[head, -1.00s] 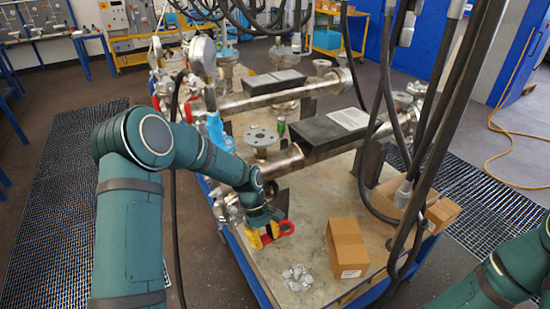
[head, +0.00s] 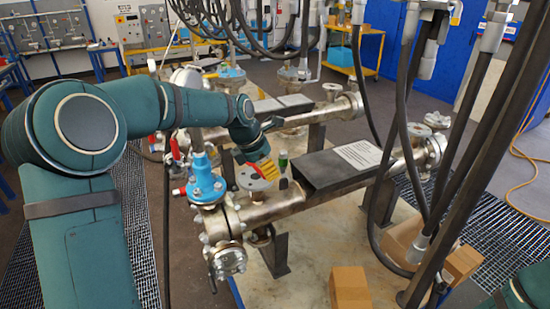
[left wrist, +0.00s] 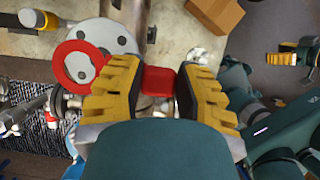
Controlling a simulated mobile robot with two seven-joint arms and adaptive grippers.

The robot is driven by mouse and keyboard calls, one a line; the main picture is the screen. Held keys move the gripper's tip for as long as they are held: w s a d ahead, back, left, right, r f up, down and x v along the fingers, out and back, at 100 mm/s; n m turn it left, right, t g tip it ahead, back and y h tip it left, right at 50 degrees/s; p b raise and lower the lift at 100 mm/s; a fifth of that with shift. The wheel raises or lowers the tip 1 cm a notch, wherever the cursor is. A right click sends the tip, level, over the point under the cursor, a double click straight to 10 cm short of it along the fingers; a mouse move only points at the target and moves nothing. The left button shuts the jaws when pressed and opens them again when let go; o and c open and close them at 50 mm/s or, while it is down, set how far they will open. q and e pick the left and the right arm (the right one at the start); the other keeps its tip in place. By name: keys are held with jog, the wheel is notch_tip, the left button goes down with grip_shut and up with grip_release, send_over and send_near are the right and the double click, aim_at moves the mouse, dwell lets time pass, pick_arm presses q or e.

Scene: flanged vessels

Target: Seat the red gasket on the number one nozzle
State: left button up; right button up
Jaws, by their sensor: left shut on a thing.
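My left gripper (head: 264,168) is over the grey flanged nozzle (head: 252,184) on the near pipe. In the left wrist view its yellow-padded fingers (left wrist: 157,82) are shut on the red block-like tab of the red gasket. The gasket's ring (left wrist: 78,67) shows left of the fingers, partly overlapping the round grey flange (left wrist: 108,36) and off to its lower left. The join between ring and tab is hidden behind a finger. I cannot tell the height gap, and no nozzle number is readable. My right gripper (left wrist: 288,57) shows at the right of the wrist view; its opening is unclear.
A dark box-shaped cover (head: 335,172) lies beyond. Black hoses (head: 400,120) hang on the right. A cardboard box (head: 350,288) sits on the skid.

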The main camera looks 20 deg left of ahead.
aim_at(268, 185)
pick_arm(q)
jog(key=shift+w+f, duration=0.2)
jog(key=shift+f, duration=0.1)
jog(key=shift+s+f+b, duration=0.3)
jog(key=shift+f+b, duration=0.35)
jog(key=shift+b, duration=0.25)
jog(key=shift+w+f+b, duration=0.15)
jog(key=shift+f+b, duration=1.05)
jog(key=shift+f, duration=0.55)
pick_arm(e)
jog(key=shift+s+a+f, duration=0.1)
jog(key=shift+s+f, duration=0.1)
jog(key=shift+f, duration=0.5)
jog(key=shift+s+d+f, duration=0.1)
jog(key=shift+s+f, duration=0.15)
jog(key=shift+f, duration=0.4)
jog(key=shift+s+a+f, duration=0.1)
jog(key=shift+s+f, duration=0.1)
jog(key=shift+f, duration=0.5)
pick_arm(q)
jog(key=shift+d, duration=0.1)
pick_arm(e)
jog(key=shift+r, duration=0.2)
pick_arm(q)
jog(key=shift+f+p, duration=0.2)
jog(key=shift+p, duration=0.15)
pick_arm(e)
jog(key=shift+r, duration=0.1)
